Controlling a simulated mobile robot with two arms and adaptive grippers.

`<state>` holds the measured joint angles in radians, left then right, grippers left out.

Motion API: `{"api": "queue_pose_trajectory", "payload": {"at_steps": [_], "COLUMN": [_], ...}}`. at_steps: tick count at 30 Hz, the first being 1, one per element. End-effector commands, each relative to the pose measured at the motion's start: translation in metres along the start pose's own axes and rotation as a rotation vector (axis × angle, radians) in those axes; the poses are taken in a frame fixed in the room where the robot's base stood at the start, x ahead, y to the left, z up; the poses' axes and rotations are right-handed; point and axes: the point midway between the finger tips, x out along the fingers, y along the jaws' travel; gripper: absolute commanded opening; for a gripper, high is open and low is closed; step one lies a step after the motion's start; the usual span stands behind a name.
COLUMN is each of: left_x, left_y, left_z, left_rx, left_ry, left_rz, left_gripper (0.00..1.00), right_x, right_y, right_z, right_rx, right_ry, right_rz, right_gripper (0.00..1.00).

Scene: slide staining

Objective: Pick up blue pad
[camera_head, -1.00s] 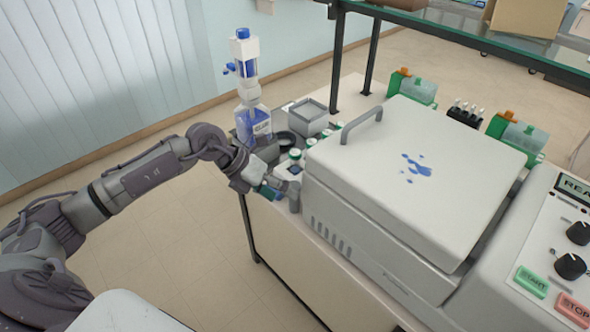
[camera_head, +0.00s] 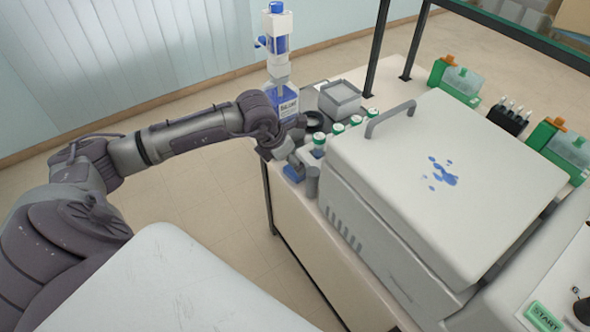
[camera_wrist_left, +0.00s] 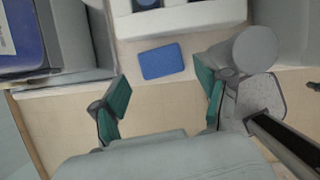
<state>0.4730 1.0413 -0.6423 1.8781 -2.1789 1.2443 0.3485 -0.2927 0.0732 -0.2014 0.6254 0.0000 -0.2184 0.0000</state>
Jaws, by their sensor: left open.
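The blue pad (camera_wrist_left: 162,61) lies flat near the table's front edge in the left wrist view, just in front of a white rack. In the head view the blue pad (camera_head: 293,173) shows small beside my gripper. My left gripper (camera_wrist_left: 160,103) is open and empty, its green-lined fingers spread to either side below the pad in the picture. In the head view my left gripper (camera_head: 301,178) is at the table's edge, partly hidden by its own wrist. My right gripper is not in view.
A white rack with green-capped bottles (camera_head: 337,130) stands behind the pad. A grey cylinder (camera_wrist_left: 256,48) stands right of it. The large white machine (camera_head: 440,150) is to the right, a blue reagent bottle (camera_head: 284,101) and a grey container (camera_head: 340,98) behind.

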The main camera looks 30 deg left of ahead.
Motion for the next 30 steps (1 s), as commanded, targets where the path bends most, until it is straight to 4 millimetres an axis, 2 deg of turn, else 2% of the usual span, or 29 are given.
{"api": "queue_pose_trajectory", "payload": {"at_steps": [5, 9, 17, 18, 23, 30], "left_x": [0.024, 0.042, 0.047, 0.047, 0.047, 0.047], "left_y": [-0.001, 0.000, 0.000, 0.000, 0.000, 0.000], "left_z": [-0.002, -0.002, -0.003, -0.003, -0.003, -0.003], "left_rx": [-0.002, -0.002, 0.000, 0.000, 0.000, 0.000], "left_ry": [0.006, 0.002, 0.001, 0.001, 0.001, 0.001], "left_rz": [-0.003, -0.001, -0.001, -0.001, -0.001, -0.001], "left_gripper": [0.75, 0.75, 0.75, 0.73, 0.48, 0.48], "right_x": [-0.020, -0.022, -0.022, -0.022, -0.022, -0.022], "right_y": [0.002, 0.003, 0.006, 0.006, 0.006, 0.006], "right_z": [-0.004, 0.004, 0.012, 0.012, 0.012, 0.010], "right_rx": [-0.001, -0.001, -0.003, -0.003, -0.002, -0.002], "right_ry": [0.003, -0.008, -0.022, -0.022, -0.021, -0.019], "right_rz": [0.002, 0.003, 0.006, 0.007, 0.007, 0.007], "right_gripper": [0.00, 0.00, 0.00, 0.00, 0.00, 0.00]}}
